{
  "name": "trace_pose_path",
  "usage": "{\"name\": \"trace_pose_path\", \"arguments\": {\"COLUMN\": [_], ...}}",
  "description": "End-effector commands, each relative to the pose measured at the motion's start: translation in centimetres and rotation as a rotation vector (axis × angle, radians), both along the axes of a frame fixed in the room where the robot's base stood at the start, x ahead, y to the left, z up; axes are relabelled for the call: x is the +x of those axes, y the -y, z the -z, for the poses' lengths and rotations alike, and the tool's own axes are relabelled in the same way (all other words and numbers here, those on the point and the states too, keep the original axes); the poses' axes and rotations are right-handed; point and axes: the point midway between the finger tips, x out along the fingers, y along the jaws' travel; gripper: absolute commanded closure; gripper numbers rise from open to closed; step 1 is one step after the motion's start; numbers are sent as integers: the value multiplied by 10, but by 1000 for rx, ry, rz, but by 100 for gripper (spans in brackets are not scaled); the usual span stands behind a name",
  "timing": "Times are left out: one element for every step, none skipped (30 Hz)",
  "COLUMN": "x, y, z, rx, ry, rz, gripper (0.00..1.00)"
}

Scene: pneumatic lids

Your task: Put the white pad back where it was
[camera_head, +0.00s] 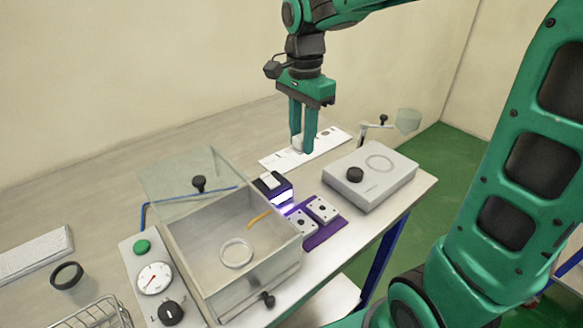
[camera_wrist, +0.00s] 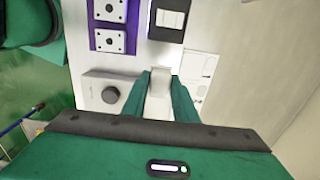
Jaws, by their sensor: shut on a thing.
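My gripper (camera_head: 302,143) is above the white printed sheet (camera_head: 333,141) at the back of the table, fingers pointing down. It is shut on a small pale thing, which looks like the white pad (camera_head: 297,142); the fingers hide part of it. In the wrist view the white pad (camera_wrist: 159,82) shows between the two green fingers. The sheet (camera_wrist: 205,68), with dark printed outlines, lies beside it there. I cannot tell whether the pad touches the sheet.
An open metal box (camera_head: 205,252) with a raised clear lid holds a white ring (camera_head: 236,253) and a yellow strip. A black device (camera_head: 272,187) glows purple beside two square blocks on a purple mat (camera_head: 328,230). A grey box with a black knob (camera_head: 355,174) stands right. The back left table is clear.

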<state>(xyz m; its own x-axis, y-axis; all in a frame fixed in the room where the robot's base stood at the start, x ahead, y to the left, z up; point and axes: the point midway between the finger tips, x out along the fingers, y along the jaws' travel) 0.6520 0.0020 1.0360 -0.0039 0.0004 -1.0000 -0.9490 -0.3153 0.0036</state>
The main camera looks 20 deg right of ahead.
Motion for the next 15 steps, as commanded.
{"name": "trace_pose_path", "arguments": {"x": [0,0,0,-1,-1,-1,-1,-1,-1,-1,-1,-1,-1,0,0], "y": [-1,-1,-1,-1,-1,0,0,0,1,2,2,3,3,4,4], "z": [0,2,5,9,13,21,26,32,39,44,48,53,56,59,61], "rx": [0,0,0,0,0,0,0,0,-1,0,0,0,0,0,0], "ry": [0,0,-1,-3,-4,-4,-4,-4,-5,-4,-4,-3,-3,-2,-1], "rz": [-1,-1,-1,-1,-1,-1,-1,0,1,2,3,4,4,5,6], "gripper": [100,100,100,100,100,100,100,100,100,100,100,100,100,100,100]}}
